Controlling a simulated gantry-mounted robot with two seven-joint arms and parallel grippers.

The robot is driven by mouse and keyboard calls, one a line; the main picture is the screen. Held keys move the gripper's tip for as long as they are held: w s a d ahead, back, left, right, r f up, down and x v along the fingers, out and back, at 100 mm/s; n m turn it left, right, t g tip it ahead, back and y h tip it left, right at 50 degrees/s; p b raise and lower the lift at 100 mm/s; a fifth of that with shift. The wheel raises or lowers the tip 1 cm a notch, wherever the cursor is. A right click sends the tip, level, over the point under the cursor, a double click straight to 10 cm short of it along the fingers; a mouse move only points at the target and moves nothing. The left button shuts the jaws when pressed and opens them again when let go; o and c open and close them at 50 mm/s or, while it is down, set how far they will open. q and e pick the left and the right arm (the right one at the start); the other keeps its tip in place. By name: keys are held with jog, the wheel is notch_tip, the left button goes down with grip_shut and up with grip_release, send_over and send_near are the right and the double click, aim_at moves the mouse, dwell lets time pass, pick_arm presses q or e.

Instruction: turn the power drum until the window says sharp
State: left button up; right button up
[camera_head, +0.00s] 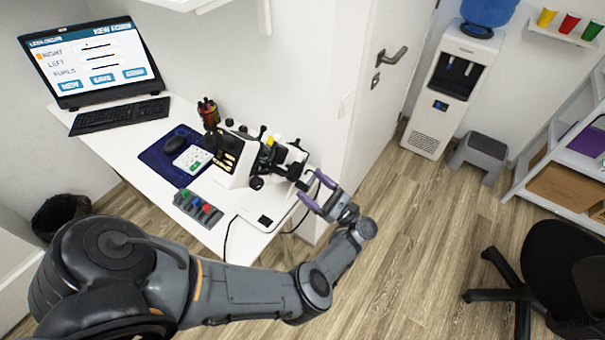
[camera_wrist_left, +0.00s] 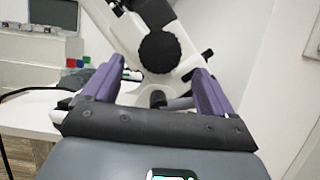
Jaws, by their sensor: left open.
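A white and black lens-measuring instrument (camera_head: 238,168) stands on the desk. In the left wrist view its white body (camera_wrist_left: 194,52) fills the upper middle. A large round black knob (camera_wrist_left: 158,53), which looks like the power drum, faces me there. My left gripper (camera_head: 309,184) is at the instrument's right side in the head view. Its purple fingers are open, and nothing is between them. In the left wrist view the knob shows beyond and between the fingertips (camera_wrist_left: 157,76), apart from them. I cannot make out the window or any word in it. My right gripper is not in view.
The white desk (camera_head: 118,143) also holds a monitor (camera_head: 92,62), a keyboard (camera_head: 120,115), a mouse on a blue mat (camera_head: 158,158), a pen holder (camera_head: 208,112) and a small block with coloured pieces (camera_head: 198,208). A dark cable hangs near my gripper. A black chair (camera_head: 560,270) stands right.

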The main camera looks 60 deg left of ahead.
aim_at(298, 175)
pick_arm(q)
jog(key=p+x, duration=0.1)
jog(key=x, duration=0.2)
jog(key=shift+s+a+r, duration=0.1)
jog(key=shift+r, duration=0.05)
jog(key=shift+s+a+r, duration=0.1)
jog(key=shift+s+a, duration=0.1)
jog(key=shift+a, duration=0.25)
jog(key=shift+c, duration=0.4)
